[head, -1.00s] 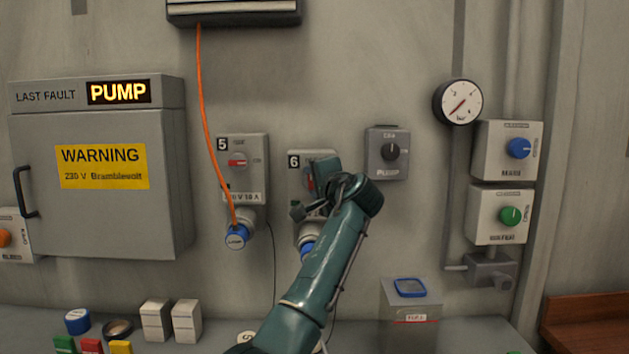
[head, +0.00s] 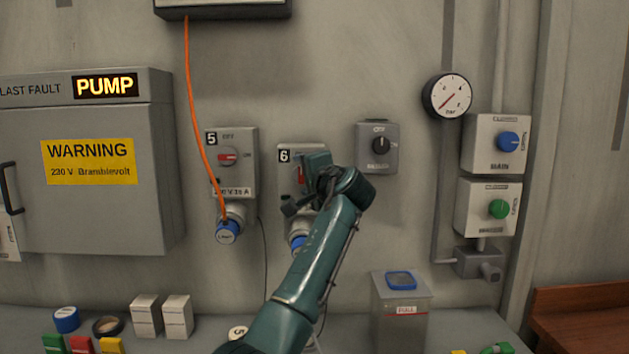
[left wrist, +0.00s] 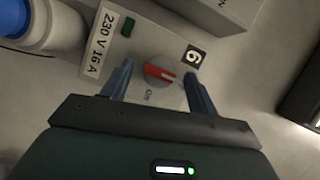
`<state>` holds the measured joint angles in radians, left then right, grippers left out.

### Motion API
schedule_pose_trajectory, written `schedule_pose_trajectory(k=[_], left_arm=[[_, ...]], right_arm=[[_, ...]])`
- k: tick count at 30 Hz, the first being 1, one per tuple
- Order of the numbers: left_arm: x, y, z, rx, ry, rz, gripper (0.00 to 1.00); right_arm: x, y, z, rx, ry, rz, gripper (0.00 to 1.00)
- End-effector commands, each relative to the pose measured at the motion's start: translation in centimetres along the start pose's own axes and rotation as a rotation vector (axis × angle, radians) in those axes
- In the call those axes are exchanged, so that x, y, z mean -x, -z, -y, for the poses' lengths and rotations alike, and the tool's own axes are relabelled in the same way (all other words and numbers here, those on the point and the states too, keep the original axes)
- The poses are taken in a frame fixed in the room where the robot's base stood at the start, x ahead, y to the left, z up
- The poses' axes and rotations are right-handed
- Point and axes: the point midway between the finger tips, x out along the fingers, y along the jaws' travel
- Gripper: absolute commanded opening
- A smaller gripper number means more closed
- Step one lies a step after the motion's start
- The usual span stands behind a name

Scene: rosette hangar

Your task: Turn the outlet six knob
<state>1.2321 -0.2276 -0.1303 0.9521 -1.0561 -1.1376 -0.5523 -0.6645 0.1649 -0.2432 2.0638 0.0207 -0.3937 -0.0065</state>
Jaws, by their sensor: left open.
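The outlet six knob (left wrist: 160,72), a grey dial with a red bar, sits on its grey box. In the left wrist view it lies between the two fingers of my open left gripper (left wrist: 158,88), with a gap on each side. In the head view the outlet six box (head: 287,185) is partly hidden behind my left gripper (head: 311,188), and only a little red of the knob shows. The number 6 plate and a "230 V 16 A" label show in the left wrist view. My right gripper is not in view.
Outlet five (head: 232,175) stands to the left, with an orange cable in its blue plug (head: 227,232). A pump switch (head: 377,147) is close on the right. A gauge (head: 447,96) and valve boxes are further right. Below, the bench holds a bin (head: 401,315) and small blocks.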

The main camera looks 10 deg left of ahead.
Motion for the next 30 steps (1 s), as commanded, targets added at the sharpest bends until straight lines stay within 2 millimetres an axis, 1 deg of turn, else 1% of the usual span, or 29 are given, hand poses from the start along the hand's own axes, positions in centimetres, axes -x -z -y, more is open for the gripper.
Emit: schedule_pose_trajectory(k=[5, 8, 12, 15, 18, 23, 30], left_arm=[[2.8, 0.1, -0.4, 0.003, 0.000, -0.005, 0.59], [5.2, 0.0, -0.4, 0.005, 0.000, -0.006, 0.59], [8.4, 0.0, -0.4, 0.003, -0.001, -0.005, 0.59], [10.2, 0.0, -0.3, 0.002, -0.001, -0.003, 0.59], [11.5, 0.0, -0.2, 0.001, -0.001, -0.003, 0.59], [12.5, 0.0, -0.1, 0.000, -0.002, -0.001, 0.59], [12.7, 0.0, -0.1, 0.000, -0.002, -0.001, 0.59]], right_arm=[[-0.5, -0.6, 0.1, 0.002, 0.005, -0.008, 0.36], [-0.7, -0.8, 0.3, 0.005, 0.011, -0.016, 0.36], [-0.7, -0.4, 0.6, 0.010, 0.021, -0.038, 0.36], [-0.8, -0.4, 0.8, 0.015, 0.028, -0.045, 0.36], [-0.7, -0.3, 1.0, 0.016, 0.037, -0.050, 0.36], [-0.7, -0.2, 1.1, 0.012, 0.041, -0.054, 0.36], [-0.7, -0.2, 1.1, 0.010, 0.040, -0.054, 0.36]])
